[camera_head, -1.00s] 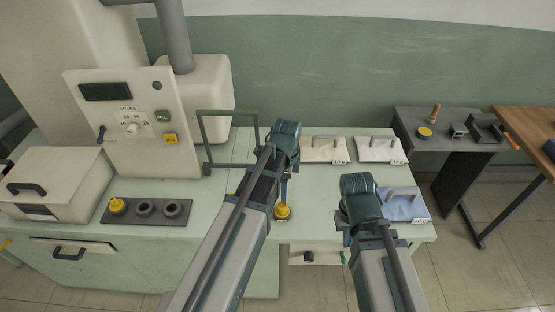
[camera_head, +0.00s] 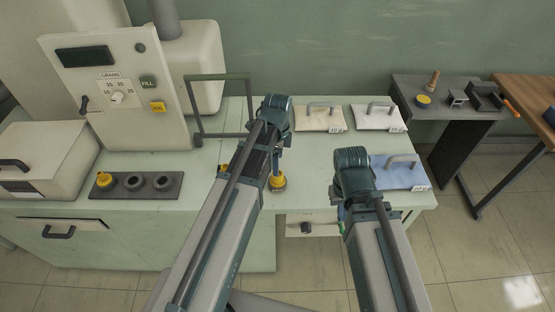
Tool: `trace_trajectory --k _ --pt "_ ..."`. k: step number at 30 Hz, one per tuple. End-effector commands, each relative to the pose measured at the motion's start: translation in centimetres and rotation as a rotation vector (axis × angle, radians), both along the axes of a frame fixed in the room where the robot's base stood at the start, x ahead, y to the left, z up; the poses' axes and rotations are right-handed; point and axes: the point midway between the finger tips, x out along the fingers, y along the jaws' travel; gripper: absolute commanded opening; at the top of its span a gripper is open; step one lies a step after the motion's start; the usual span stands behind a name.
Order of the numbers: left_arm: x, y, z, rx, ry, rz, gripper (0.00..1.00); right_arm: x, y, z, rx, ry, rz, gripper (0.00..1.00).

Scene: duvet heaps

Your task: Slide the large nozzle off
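A yellow nozzle-like piece (camera_head: 277,181) stands upright on the pale green bench, directly below my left gripper (camera_head: 276,162). The gripper's wrist hides part of it, and I cannot tell whether the fingers touch it or are closed. Another yellow-topped piece (camera_head: 104,180) sits in the left place of a dark rack (camera_head: 172,190), beside two dark round places. I cannot tell which piece is the large nozzle. My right gripper (camera_head: 342,214) hangs at the bench's front edge, mostly hidden by its own wrist; its opening does not show.
A machine panel (camera_head: 117,95) with a display, knob and buttons stands at the left, beside an upright metal frame (camera_head: 193,110). Handled cushions in cream (camera_head: 318,120), white (camera_head: 377,121) and blue (camera_head: 398,177) lie on the right. A grey side table (camera_head: 445,90) holds tools.

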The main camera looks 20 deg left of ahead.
Motion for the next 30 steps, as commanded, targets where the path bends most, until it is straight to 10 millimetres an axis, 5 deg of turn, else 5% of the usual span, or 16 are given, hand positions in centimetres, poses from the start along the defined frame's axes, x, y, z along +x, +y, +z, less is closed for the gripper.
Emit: trace_trajectory --k 15,27,30 --pt "0.0 0.0 -7.3 0.000 0.000 0.000 0.83 0.0 0.0 -7.3 0.000 0.000 0.000 0.00" --pt "0.0 0.0 -7.7 0.000 0.000 0.000 0.83 0.0 0.0 -7.7 0.000 0.000 0.000 0.00" --pt "0.0 0.0 -7.7 0.000 0.000 0.000 0.67 0.0 0.0 -7.7 0.000 0.000 0.000 0.00"
